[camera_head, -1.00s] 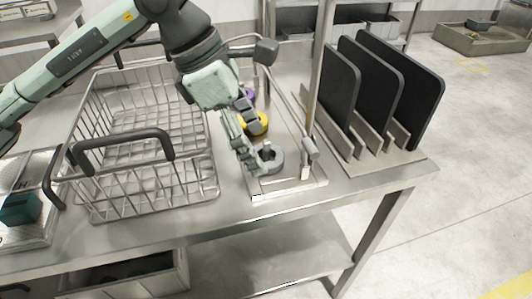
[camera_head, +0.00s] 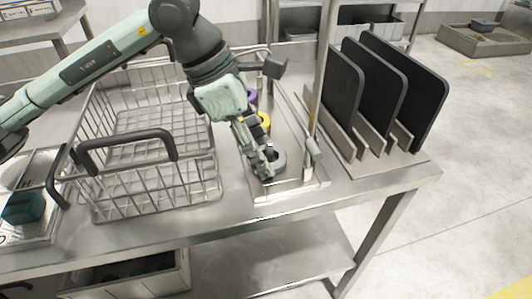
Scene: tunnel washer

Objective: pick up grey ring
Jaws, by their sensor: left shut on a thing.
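The grey ring (camera_head: 279,159) is near the front of a shallow metal tray (camera_head: 291,192) on the steel table. My left gripper (camera_head: 268,170) reaches down from the left and is shut on the ring's left side. The fingers hide part of the ring. I cannot tell whether the ring is clear of the tray. A yellow ring (camera_head: 264,121) and a purple ring (camera_head: 252,96) sit farther back in line, partly hidden by my gripper. My right gripper is not in view.
A wire basket (camera_head: 150,190) with black handles stands left of the tray. An upright post (camera_head: 318,75) and a rack with black boards (camera_head: 360,95) stand to the right. A teal block (camera_head: 24,207) lies in a tray at the far left.

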